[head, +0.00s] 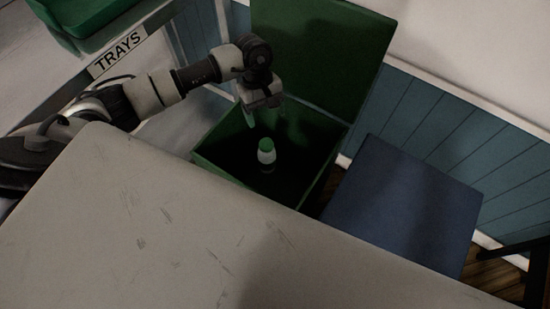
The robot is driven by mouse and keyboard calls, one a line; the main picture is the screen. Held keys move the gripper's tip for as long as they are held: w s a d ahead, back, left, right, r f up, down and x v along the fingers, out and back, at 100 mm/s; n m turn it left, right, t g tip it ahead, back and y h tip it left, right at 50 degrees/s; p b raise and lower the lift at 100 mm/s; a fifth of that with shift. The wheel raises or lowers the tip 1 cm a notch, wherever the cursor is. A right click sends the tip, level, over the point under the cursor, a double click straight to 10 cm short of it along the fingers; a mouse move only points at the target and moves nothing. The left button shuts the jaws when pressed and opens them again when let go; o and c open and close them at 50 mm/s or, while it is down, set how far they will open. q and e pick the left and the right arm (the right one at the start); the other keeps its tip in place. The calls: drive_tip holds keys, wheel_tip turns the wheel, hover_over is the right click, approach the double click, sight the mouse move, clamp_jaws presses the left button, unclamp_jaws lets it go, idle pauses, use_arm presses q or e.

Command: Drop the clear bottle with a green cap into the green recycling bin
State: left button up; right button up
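The clear bottle with a green cap (266,151) is inside the opening of the green recycling bin (212,160), cap up. Its lower body fades into the dark inside of the bin, so I cannot tell whether it rests on anything. The bin's lid (325,50) stands open at the back. My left gripper (264,115) is above the bottle, over the bin's opening. Its fingers look spread, with a gap between them and the cap. My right gripper is not in view.
A pale, scratched worktop (150,230) fills the foreground in front of the bin. A blue box-like thing (400,205) stands right of the bin. A shelf edge labelled TRAYS (118,55) and a green tray (95,20) are at upper left. A panelled wall (440,125) is behind.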

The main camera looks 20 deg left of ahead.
use_arm(q)
drive_tip(key=v, duration=1)
drive_tip(key=shift+w+a+r+b, duration=0.15)
drive_tip(key=shift+a+r+b, duration=0.05)
drive_tip(key=shift+r+b, duration=0.15)
